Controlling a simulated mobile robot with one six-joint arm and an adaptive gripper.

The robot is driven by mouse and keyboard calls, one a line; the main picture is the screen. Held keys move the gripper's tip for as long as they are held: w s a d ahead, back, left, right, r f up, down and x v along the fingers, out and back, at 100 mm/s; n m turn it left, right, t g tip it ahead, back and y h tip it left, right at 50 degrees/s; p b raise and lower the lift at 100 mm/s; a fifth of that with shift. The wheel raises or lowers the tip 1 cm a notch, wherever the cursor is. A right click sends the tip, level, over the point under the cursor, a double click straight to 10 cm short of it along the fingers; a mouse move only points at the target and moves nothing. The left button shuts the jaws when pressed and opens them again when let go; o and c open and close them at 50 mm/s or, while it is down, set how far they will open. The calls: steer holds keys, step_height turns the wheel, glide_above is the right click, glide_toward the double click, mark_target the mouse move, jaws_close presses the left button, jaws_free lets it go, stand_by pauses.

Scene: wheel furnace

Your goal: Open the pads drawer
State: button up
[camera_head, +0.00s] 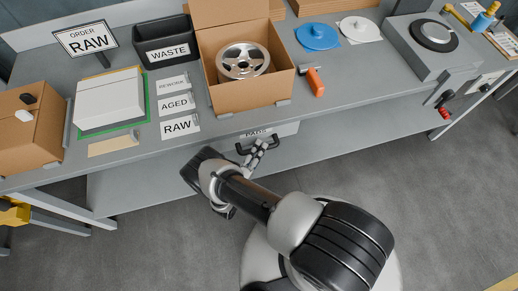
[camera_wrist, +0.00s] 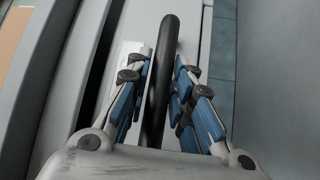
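The pads drawer (camera_head: 285,130) hangs under the front edge of the bench, with its label (camera_head: 256,132) partly hidden. Its dark bar handle (camera_head: 242,149) stands out from the drawer front and is partly covered by my gripper. My gripper (camera_head: 262,148) is at the handle. In the wrist view the black handle (camera_wrist: 159,80) runs lengthwise between the two blue-padded fingers of my gripper (camera_wrist: 165,75). The fingers are on either side of the handle, with a narrow gap showing on the right side. The drawer looks shut, though my arm hides part of it.
On the bench (camera_head: 345,95) above stand an open box with a wheel (camera_head: 243,62), a waste bin (camera_head: 166,42), label cards (camera_head: 180,125) and an orange-handled tool (camera_head: 315,82). A lower shelf (camera_head: 330,150) runs below. The floor (camera_head: 440,200) at the right is clear.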

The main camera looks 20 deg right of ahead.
jaws_close()
stand_by(0.3)
